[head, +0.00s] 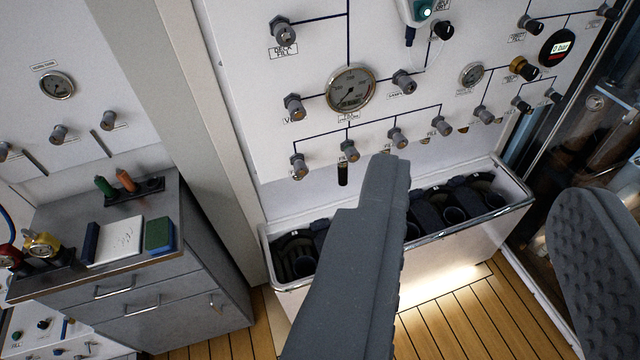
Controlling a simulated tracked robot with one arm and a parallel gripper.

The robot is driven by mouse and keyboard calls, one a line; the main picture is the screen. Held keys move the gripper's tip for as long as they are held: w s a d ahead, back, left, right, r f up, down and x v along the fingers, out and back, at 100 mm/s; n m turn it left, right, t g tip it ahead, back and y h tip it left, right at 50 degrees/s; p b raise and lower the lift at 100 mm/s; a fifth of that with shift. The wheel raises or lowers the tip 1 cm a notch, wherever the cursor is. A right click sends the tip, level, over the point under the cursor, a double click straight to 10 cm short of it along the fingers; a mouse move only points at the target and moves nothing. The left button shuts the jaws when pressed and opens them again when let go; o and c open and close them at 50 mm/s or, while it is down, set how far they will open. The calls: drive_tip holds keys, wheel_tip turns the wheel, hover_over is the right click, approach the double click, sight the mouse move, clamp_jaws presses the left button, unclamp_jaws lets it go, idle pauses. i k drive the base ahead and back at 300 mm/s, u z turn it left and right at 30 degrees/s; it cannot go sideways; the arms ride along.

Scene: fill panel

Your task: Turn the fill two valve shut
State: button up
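A row of grey valve knobs with brass-coloured centres runs along the lower part of the white fill panel (240,60). From the left these are a first knob (299,170), a second knob (350,152), a third knob (398,138) and a fourth knob (444,125). Their small labels are too small or covered to read, so I cannot tell for sure which is fill two. A black fitting (343,175) hangs below the second knob. My gripper (488,182) is open and empty, its fingers wide apart. The left fingertip appears just below the third knob; no contact shows.
A white trough (380,262) with black cylinder slots stands below the panel. A large round gauge (350,89) and other knobs sit above the row. A grey cabinet (195,285) with tools stands left. A glazed door (585,130) is at right.

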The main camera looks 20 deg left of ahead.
sight(353, 155)
drive_tip(key=k, duration=1.05)
drive_tip(key=z, duration=0.25)
drive_tip(key=i, duration=2.05)
drive_tip(key=u, duration=0.8)
